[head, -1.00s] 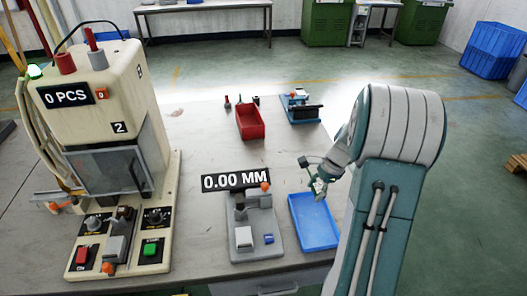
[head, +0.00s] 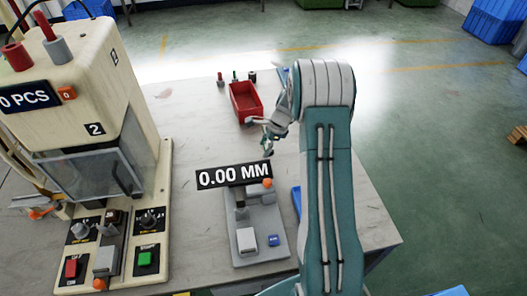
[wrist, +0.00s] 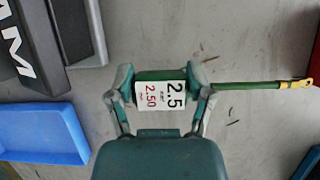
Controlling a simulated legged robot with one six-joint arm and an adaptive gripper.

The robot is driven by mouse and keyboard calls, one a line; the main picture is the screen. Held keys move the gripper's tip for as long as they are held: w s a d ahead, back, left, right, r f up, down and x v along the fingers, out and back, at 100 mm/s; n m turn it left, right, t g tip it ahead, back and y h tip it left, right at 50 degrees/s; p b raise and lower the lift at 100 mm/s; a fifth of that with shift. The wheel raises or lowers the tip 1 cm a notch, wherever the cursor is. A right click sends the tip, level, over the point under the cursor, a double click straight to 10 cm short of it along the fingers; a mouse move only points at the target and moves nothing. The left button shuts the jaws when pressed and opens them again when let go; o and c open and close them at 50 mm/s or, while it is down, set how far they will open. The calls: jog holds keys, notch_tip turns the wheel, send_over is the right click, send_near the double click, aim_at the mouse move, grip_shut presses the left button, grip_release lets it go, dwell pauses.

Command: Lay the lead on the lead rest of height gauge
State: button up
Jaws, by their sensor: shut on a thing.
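The lead (wrist: 250,86) shows in the wrist view as a green cable with a yellow terminal on its right end and a white tag reading 2.5 and 2.50. My gripper (wrist: 162,88) is shut on its thicker green part by the tag. In the head view my gripper (head: 267,143) is above the table, beyond the height gauge. The height gauge (head: 262,235) has a grey base, a dark post, an orange knob and a display reading 0.00 MM. Its lead rest cannot be told apart clearly. The gauge also shows at upper left in the wrist view (wrist: 88,30).
A red bin (head: 260,110) stands just beyond my gripper. A blue tray (wrist: 40,135) lies beside the gauge, mostly hidden by my arm in the head view. The large cream machine (head: 95,100) stands left of the gauge. Bare tabletop lies between them.

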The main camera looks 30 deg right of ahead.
aim_at(262, 157)
jog(key=shift+f, duration=0.45)
jog(key=shift+a+f, duration=0.25)
jog(key=x, duration=0.3)
jog(key=shift+s+d+f, duration=0.1)
jog(key=shift+s+f, duration=0.05)
jog(key=shift+f, duration=0.05)
jog(key=shift+d, duration=0.4)
jog(key=o, duration=1.1)
jog(key=shift+d+f, duration=0.1)
jog(key=shift+a, duration=0.25)
